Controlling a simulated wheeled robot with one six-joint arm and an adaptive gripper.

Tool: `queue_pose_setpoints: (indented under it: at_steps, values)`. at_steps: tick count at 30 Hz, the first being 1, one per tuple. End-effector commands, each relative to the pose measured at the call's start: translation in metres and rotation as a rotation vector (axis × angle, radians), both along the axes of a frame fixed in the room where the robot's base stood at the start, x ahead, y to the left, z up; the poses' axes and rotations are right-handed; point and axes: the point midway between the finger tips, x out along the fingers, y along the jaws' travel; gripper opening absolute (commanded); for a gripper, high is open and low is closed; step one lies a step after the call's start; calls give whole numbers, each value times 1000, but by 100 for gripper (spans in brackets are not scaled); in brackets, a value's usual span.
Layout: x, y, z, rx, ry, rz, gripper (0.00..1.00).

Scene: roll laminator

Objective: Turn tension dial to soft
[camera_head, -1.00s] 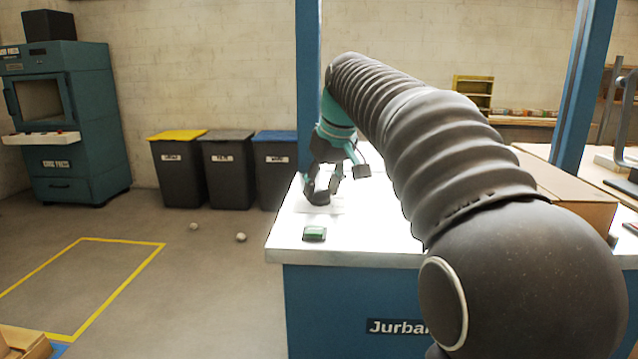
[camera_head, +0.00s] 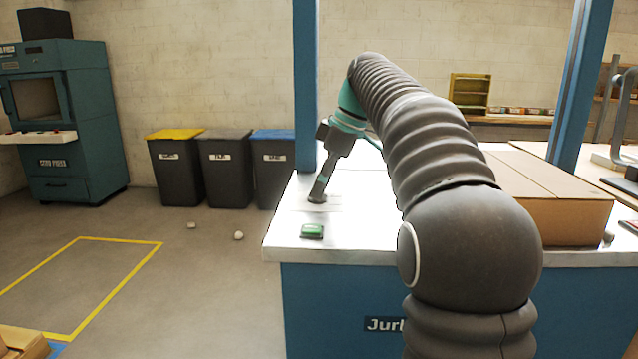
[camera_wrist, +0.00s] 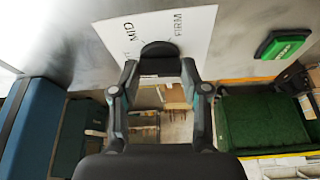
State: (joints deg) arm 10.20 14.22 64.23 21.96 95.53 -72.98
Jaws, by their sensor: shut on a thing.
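The tension dial is a dark round knob (camera_wrist: 159,49) on a white label plate (camera_wrist: 118,33) in the wrist view. The words MID and FIRM show on the plate; no SOFT mark is readable. My gripper (camera_wrist: 160,68) has one finger on each side of the knob and is shut on it. In the head view my gripper (camera_head: 319,190) points down at the dial (camera_head: 317,198) on the white tabletop (camera_head: 350,238). The labels there are too small to read, and the wrist view does not show a pointer on the knob.
A brown cardboard box (camera_head: 560,205) stands on the right. A blue post (camera_head: 305,85) rises close behind my gripper.

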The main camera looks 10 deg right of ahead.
Motion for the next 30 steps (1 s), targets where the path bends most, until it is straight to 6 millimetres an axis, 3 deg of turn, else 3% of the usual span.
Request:
queue_pose_setpoints:
  at_steps: [9, 24, 25, 27, 30]
  values:
    - [3, -1, 0, -1, -6, 100, 11]
    - [3, -1, 1, -2, -7, 116, 11]
    - [3, -1, 1, -2, -7, 116, 51]
    - [3, -1, 1, -2, -6, 117, 68]
    - [2, -1, 1, -2, -4, 117, 71]
